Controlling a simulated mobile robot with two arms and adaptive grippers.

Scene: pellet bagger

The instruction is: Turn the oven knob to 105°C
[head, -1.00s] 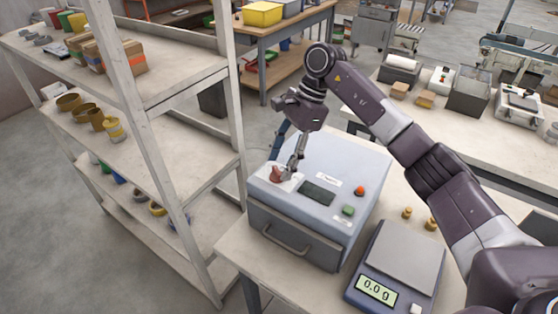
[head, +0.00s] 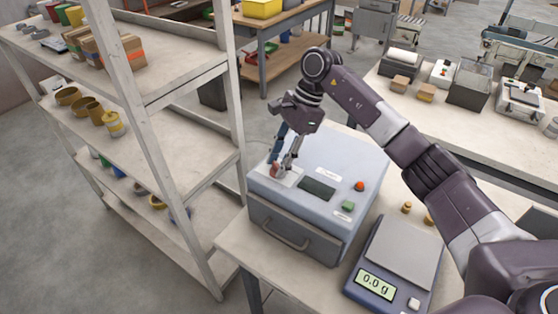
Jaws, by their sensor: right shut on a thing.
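The oven (head: 305,215) is a light blue-grey box with a front handle (head: 285,237), standing on a bench. Its red-brown knob (head: 275,172) is on the top panel at the left, partly covered by my right gripper. My right gripper (head: 280,168) reaches down from above and is shut on the knob. The knob's pointer and scale are too small to read. A dark display (head: 317,189) sits right of the knob and shows no readable figures. My left gripper is not in view.
A red button (head: 359,186) and a green button (head: 348,206) are on the oven panel. A scale (head: 395,265) reading 0.0 g and small brass weights (head: 406,207) stand to the right. A shelf rack (head: 170,150) stands close on the left.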

